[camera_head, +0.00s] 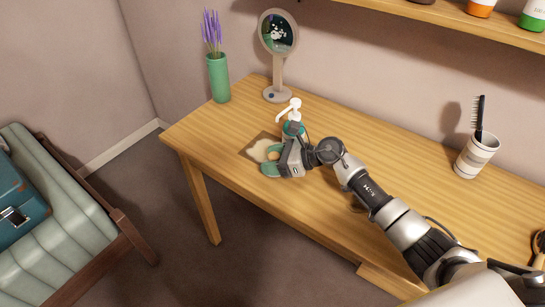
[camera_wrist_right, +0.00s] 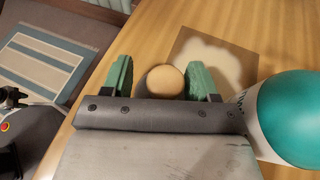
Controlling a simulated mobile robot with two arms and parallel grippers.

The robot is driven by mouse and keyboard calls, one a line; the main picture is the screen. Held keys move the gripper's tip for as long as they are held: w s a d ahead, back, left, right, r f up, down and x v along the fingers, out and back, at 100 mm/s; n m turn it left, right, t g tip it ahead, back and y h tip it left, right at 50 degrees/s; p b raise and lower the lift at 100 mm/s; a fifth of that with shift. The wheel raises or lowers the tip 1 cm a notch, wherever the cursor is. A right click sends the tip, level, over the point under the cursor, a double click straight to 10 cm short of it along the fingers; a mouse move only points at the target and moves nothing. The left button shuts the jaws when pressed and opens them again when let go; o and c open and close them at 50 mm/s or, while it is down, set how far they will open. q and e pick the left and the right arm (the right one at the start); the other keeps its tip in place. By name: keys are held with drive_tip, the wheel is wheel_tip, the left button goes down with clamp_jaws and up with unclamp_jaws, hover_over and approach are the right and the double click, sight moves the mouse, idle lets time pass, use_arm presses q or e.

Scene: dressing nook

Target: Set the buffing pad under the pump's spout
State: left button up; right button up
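The buffing pad (camera_wrist_right: 166,81) is a round, tan disc between the green fingers of my right gripper (camera_wrist_right: 161,80) in the right wrist view. A dark strip shows between the pad and the left-hand finger; the other finger is close against or beside it. The right gripper (camera_head: 272,163) is low over the table's front edge, in front of the pump bottle. The pump (camera_head: 294,105) has a white head, its spout pointing left, and a teal body (camera_wrist_right: 292,118), partly hidden by my gripper in the head view. My left gripper is in neither view.
A brown square (camera_head: 256,146) with a pale blotch lies left of the pump; it also shows in the wrist view (camera_wrist_right: 241,59). A round mirror (camera_head: 278,60) and a green vase (camera_head: 219,78) stand behind. A striped cup (camera_head: 477,156) with a comb is far right. The table's middle is clear.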

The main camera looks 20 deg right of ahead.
drive_tip(key=shift+r, duration=0.15)
drive_tip(key=shift+d+r, duration=0.15)
drive_tip(key=v, duration=1.1)
drive_tip(key=shift+s+d+b, duration=0.25)
drive_tip(key=shift+b, duration=0.05)
